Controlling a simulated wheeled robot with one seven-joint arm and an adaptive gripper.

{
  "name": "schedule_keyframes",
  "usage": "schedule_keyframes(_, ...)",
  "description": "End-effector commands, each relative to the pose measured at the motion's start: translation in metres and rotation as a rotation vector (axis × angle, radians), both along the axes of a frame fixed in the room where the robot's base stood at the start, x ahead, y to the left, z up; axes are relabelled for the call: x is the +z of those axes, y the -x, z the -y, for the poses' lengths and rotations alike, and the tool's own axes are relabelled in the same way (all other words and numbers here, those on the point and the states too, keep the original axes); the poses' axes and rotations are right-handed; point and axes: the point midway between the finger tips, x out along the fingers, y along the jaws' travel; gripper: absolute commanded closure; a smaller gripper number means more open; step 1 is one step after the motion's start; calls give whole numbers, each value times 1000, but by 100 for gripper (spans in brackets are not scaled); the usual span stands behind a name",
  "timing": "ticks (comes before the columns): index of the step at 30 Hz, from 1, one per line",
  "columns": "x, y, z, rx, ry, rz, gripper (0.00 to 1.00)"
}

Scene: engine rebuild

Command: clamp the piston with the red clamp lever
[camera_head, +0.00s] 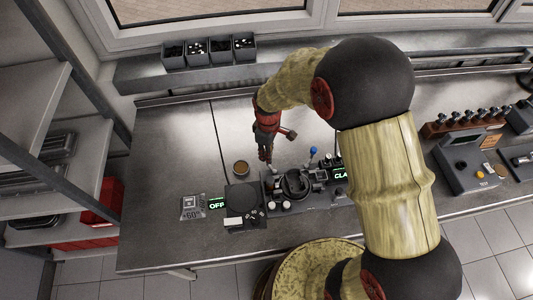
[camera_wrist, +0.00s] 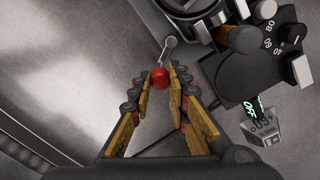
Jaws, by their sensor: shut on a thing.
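The red clamp lever (camera_wrist: 159,78) shows in the wrist view as a red ball on a short grey rod. My gripper (camera_wrist: 160,84) is shut on the ball, with a finger on each side of it. In the head view my gripper (camera_head: 267,160) points down at the left back of the dark clamp fixture (camera_head: 278,190); the red ball cannot be made out there. A round ring-shaped part (camera_head: 296,183) sits in the fixture. I cannot tell for certain which part is the piston. The fixture's edge (camera_wrist: 190,8) is cut off at the top of the wrist view.
A black round plate unit (camera_head: 240,197) with a dial stands left of the fixture, beside a lit "OFF" sign (camera_head: 216,204). A blue-knobbed lever (camera_head: 313,150) rises behind the fixture. The left bench is bare.

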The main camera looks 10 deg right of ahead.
Motion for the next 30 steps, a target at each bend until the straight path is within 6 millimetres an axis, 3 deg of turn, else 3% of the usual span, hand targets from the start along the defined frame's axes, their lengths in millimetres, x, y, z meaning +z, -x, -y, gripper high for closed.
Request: schedule_keyframes(30,0,-2,38,-939,0,1,100)
